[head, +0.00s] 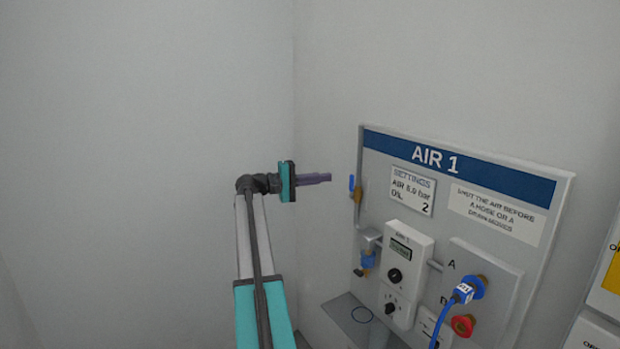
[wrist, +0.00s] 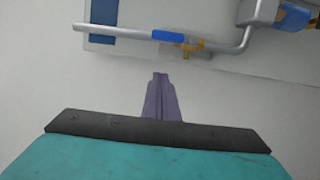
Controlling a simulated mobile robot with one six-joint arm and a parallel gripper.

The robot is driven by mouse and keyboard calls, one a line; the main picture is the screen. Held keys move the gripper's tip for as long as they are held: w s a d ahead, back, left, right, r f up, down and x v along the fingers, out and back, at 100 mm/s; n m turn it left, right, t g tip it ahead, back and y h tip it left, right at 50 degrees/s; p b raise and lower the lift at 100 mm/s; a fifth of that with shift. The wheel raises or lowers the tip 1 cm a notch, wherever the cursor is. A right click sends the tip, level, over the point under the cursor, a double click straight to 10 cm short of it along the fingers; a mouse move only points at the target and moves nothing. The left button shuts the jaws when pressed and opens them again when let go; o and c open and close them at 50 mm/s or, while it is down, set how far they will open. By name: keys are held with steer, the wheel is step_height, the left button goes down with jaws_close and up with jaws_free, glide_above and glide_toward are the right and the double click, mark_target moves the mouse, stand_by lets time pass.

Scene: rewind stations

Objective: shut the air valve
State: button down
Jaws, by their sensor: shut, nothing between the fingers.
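The air valve has a blue lever (head: 351,184) and a brass body (head: 358,194), on a grey pipe at the left edge of the AIR 1 panel (head: 568,188). In the wrist view the blue lever (wrist: 168,35) lies along the pipe, with the brass body (wrist: 191,47) beside it. My gripper (head: 328,177) is shut and empty, just left of the lever with a small gap. In the wrist view my gripper's purple fingers (wrist: 160,77) point toward the valve and stop short of it.
A blue regulator (head: 367,258) hangs below the valve on the pipe. A grey controller box (head: 402,270) and a blue hose plug (head: 464,292) at port A sit on the panel. A grey box top (head: 345,318) juts out below.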

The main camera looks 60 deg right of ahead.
mark_target(351, 187)
steer(key=shift+s+p, duration=1.15)
steer(key=shift+s, duration=1.75)
